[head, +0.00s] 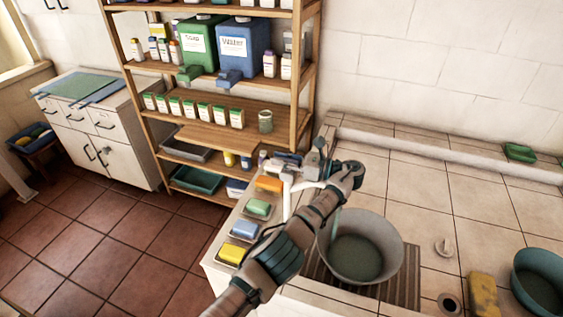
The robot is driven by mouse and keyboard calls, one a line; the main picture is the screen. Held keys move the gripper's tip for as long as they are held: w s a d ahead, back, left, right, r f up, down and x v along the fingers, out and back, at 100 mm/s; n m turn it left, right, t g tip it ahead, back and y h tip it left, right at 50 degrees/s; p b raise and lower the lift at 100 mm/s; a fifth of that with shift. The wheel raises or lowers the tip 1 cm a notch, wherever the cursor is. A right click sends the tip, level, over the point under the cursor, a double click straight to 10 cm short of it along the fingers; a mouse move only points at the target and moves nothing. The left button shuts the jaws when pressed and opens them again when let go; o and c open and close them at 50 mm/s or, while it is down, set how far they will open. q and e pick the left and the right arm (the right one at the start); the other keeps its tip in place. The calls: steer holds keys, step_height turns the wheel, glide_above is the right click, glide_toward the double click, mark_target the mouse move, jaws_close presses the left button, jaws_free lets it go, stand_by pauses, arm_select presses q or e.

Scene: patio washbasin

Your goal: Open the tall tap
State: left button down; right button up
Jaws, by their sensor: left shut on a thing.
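The tall tap (287,197) stands at the left end of the tiled counter, behind a grey bucket. Its white body and part of its curved neck show left of my wrist; the rest is hidden by my arm. My left gripper (348,172) is at the top of the tap, above the bucket's back rim. It is shut on what appears to be the tap's handle, though the fingers hide the contact. The grey bucket (389,240) sits on a slatted drain, and a thin pale strip, perhaps water, shows at its left inside. My right gripper is not in view.
Orange, green, blue and yellow soaps or sponges (257,207) line the counter's left edge. A yellow sponge (484,296) and a teal bowl (540,285) lie at right. A wooden shelf (220,132) with bottles and containers stands behind. The counter's right rear is mostly clear.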

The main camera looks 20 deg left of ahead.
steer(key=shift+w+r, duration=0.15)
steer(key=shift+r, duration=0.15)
arm_select(q)
steer(key=c, duration=1.3)
jaws_free()
steer(key=shift+d, duration=0.1)
steer(key=shift+o, duration=1)
steer(key=shift+w+d, duration=0.1)
steer(key=shift+w, duration=0.05)
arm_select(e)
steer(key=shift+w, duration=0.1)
